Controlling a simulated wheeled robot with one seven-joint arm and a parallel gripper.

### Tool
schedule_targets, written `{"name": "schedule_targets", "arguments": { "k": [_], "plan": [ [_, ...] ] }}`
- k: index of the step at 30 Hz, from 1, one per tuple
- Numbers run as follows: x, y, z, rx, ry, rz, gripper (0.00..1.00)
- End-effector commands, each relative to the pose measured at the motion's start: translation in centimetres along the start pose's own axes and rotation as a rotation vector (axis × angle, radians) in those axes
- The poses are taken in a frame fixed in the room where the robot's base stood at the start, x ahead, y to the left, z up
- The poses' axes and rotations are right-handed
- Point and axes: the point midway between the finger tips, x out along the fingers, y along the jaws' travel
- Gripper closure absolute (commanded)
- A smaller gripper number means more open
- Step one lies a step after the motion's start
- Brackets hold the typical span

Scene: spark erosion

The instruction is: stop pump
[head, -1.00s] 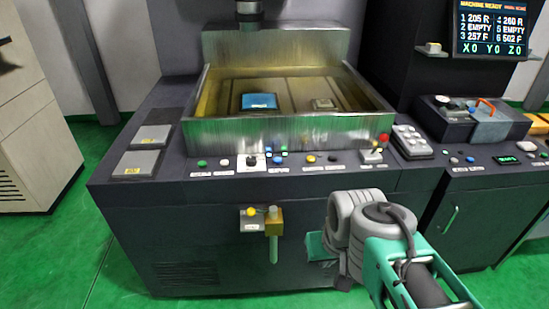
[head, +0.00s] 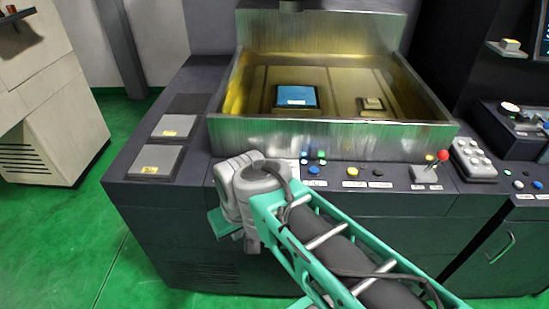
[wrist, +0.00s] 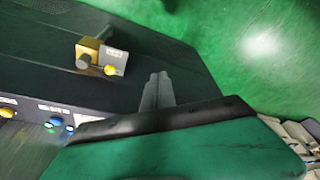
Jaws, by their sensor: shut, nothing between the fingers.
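The machine's front panel (head: 400,178) carries several buttons, with labels too small to read, so I cannot tell which belongs to the pump. A large blue button (head: 314,170), a yellow button (head: 352,170) and a black button (head: 378,173) show right of my arm. The panel's left part is hidden behind my arm. In the wrist view, my gripper (wrist: 157,92) is shut and empty, with its fingers in front of the dark cabinet front. A yellow button on a pale plate (wrist: 110,70) sits beside a brass valve block (wrist: 88,50), apart from the fingertips.
The metal tank (head: 330,136) stands behind the panel, holding a blue block (head: 296,97). A red-knobbed lever (head: 443,155) stands at the panel's right. Green floor (head: 75,235) is clear at the left.

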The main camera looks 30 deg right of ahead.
Motion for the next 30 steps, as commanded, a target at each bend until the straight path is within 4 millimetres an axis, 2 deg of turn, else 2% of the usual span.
{"name": "schedule_targets", "arguments": {
  "k": [11, 14, 16, 17, 20, 23, 24, 27, 30],
  "plan": [
    [0.0, 0.1, -0.1, 0.004, 0.001, 0.0, 1.0],
    [-0.2, 1.1, -1.4, 0.047, 0.013, -0.008, 1.0],
    [-0.4, 2.7, -3.5, 0.108, 0.038, -0.023, 1.0],
    [-0.5, 3.8, -4.6, 0.147, 0.053, -0.031, 1.0],
    [-0.9, 9.2, -8.5, 0.299, 0.126, -0.072, 1.0],
    [-1.5, 15.8, -11.1, 0.454, 0.219, -0.116, 1.0],
    [-1.9, 18.5, -11.6, 0.511, 0.259, -0.132, 1.0],
    [-3.0, 24.4, -12.0, 0.632, 0.352, -0.167, 1.0],
    [-4.0, 28.6, -11.5, 0.713, 0.425, -0.189, 1.0]
  ]
}}
